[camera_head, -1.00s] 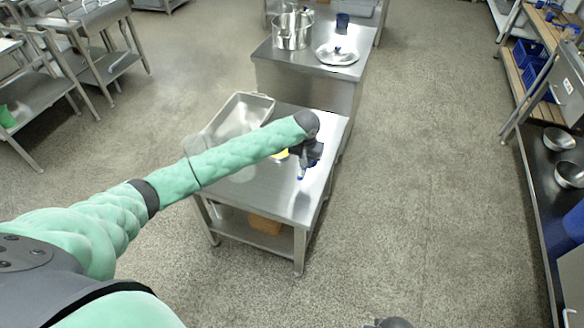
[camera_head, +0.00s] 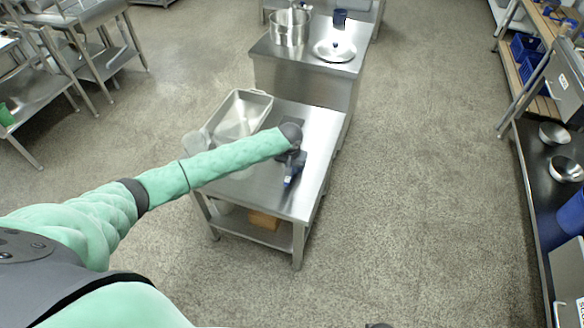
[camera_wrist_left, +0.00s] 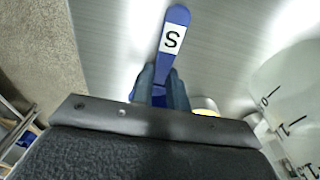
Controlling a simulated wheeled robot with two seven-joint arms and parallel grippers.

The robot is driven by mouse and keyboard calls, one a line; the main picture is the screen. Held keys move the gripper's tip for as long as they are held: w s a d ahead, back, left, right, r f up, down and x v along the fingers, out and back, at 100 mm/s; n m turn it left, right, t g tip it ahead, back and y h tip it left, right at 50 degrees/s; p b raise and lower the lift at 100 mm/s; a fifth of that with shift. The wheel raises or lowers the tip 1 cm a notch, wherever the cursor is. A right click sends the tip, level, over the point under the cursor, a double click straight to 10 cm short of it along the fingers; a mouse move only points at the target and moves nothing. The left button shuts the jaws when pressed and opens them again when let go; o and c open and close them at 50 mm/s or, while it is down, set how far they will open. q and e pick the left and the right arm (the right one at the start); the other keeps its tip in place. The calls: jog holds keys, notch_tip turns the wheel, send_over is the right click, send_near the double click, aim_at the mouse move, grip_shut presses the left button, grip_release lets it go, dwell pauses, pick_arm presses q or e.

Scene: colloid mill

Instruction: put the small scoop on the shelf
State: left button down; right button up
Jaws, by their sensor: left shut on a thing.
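The small scoop (camera_wrist_left: 173,42) is blue with a white label bearing an S on its handle. My left gripper (camera_wrist_left: 163,82) is shut on it, and the handle sticks out past the fingertips. The rest of the scoop is hidden by the gripper. In the head view my left gripper (camera_head: 292,166) is over the right part of a steel table (camera_head: 305,205), and a little blue shows at it. Whether the scoop touches the top is unclear.
A steel tray (camera_head: 262,97) and a clear measuring jug, seen in the wrist view (camera_wrist_left: 290,95), are on the table. A brown block (camera_head: 264,220) lies on the table's lower shelf (camera_head: 232,222). Behind stands a counter with a pot (camera_head: 289,32). Wooden shelves (camera_head: 533,72) with blue bins stand at right.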

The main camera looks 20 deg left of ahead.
pick_arm(q)
jog(key=c, duration=1.4)
grip_release()
jog(key=shift+f, duration=0.1)
